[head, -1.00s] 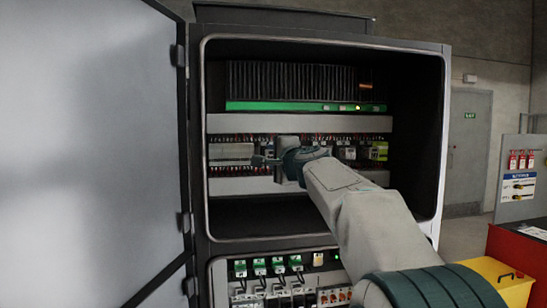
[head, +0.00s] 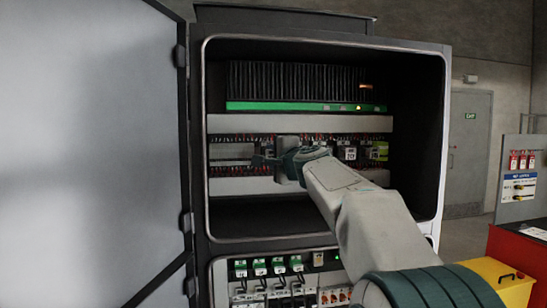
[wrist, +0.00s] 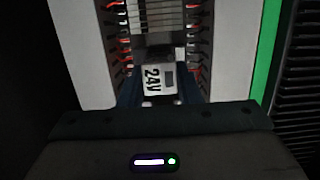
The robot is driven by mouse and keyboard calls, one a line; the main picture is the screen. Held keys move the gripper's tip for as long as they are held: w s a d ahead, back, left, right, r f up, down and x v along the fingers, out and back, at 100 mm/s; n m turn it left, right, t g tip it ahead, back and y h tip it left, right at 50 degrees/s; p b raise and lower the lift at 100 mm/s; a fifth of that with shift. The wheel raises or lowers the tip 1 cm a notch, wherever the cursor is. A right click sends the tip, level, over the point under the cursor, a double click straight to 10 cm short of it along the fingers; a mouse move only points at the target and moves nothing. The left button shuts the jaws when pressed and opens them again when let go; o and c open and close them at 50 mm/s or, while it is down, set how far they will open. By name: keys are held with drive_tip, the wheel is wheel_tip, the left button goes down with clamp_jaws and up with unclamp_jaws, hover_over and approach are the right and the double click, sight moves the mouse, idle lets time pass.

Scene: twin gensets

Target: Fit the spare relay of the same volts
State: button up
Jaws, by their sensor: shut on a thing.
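A relay marked 24V (wrist: 153,78) is between the fingers of my gripper (wrist: 156,92) in the wrist view, with its printed face towards the camera. My gripper is shut on it. In the head view my gripper (head: 268,161) is inside the open cabinet, in front of the left part of the wired terminal row. Whether the relay touches the rail or sits in a socket cannot be told. Other relays (head: 350,153) stand in the row to the right of my wrist, one with a yellow-green face (head: 379,150). Their small labels cannot be read.
The cabinet door (head: 85,150) stands open at left. A green board (head: 290,106) with black fins is above the row. Green-topped breakers (head: 260,266) are below. A yellow box (head: 495,278) stands on a red surface at right.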

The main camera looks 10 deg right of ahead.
drive_tip(key=shift+w, duration=0.1)
drive_tip(key=o, duration=1.1)
